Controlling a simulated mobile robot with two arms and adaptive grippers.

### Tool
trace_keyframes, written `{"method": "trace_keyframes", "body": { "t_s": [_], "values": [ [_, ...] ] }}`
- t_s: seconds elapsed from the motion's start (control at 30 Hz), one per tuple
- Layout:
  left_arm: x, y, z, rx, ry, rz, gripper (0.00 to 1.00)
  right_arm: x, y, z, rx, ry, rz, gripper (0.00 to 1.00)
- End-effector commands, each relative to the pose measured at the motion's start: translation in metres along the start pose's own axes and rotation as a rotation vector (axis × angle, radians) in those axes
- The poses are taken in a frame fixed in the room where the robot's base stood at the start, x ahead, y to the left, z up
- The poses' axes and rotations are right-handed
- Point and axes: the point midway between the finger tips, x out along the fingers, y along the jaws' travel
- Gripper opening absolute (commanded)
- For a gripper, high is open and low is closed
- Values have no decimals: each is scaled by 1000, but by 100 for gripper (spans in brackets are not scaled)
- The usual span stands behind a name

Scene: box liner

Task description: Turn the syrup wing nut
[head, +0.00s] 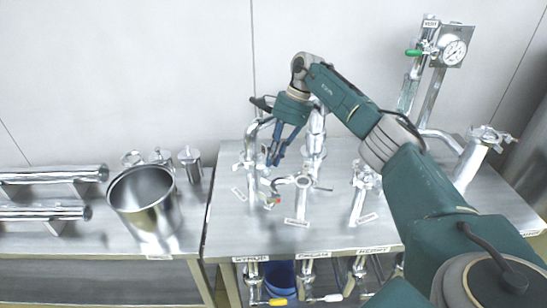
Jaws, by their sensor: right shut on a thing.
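My right gripper (273,162) reaches down from the upper middle with its blue-green fingers beside the leftmost steel pipe (252,160) on the right table. That pipe stands in line with the front label that seems to read syrup (251,259). The gripper is shut on a small part at this pipe, which looks like the syrup wing nut; the fingers hide most of it. My left gripper is not in view.
More steel pipe fittings (303,195) with small tags stand to the right, and a pressure gauge (454,52) is at the upper right. A steel pot (144,200) and several steel canisters (190,163) stand on the left table. A blue bucket (281,279) is below.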

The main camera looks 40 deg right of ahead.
Motion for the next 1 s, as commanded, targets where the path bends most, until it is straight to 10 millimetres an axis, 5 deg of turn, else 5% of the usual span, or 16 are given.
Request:
{"method": "trace_keyframes", "body": {
  "t_s": [0.27, 0.3, 0.37, 0.73, 1.0],
  "values": [
    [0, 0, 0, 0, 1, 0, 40, -3, -2, 0, 1, 1, -8, 0],
    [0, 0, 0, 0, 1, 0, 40, -3, -2, 0, 1, 1, -8, 18],
    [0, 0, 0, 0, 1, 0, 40, -3, -2, 0, 1, 1, -8, 30],
    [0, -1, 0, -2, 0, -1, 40, -5, -1, 0, 1, 0, -4, 30],
    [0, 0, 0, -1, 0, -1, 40, -54, -2, 0, 3, -1, -9, 30]
  ]
}}
